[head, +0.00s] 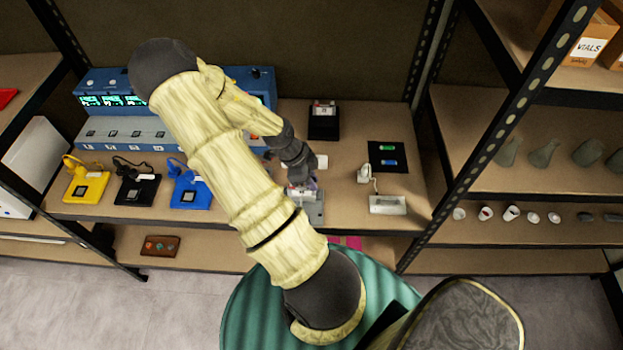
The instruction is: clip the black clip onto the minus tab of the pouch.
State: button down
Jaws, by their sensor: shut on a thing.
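My gripper (303,185) is low over the shelf, pointing down at a grey block (314,210) near the front edge. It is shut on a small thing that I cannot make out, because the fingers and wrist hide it. Whether that thing touches the block cannot be told. I cannot pick out the pouch or its minus tab for sure. A black square base (137,191) with a dark cable stands on the left, between a yellow base (86,187) and a blue base (190,195). I cannot clearly identify the black clip.
A blue-grey device (120,128) with green screens stands behind the bases. A black stand (323,124) is at the back. Right of my gripper are a black mat (404,147) with green and blue cylinders, and a white box (388,205). A dark rack post crosses further right.

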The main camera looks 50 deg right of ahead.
jog(key=c, duration=1.3)
grip_release()
jog(key=p+v, duration=0.1)
jog(key=v, duration=1.6)
jog(key=shift+r, duration=0.2)
jog(key=shift+w+a, duration=0.15)
jog(key=s+a+r+n+t+y, duration=0.1)
jog(key=a+r+n+t, duration=0.1)
jog(key=a+n, duration=0.8)
jog(key=s+a+r+n+t+y, duration=0.1)
jog(key=a+r+n+t, duration=0.2)
jog(key=a+n, duration=0.8)
jog(key=n+t, duration=0.1)
jog(key=n, duration=0.5)
jog(key=shift+s+r+n+y, duration=0.2)
jog(key=shift+n+y, duration=0.2)
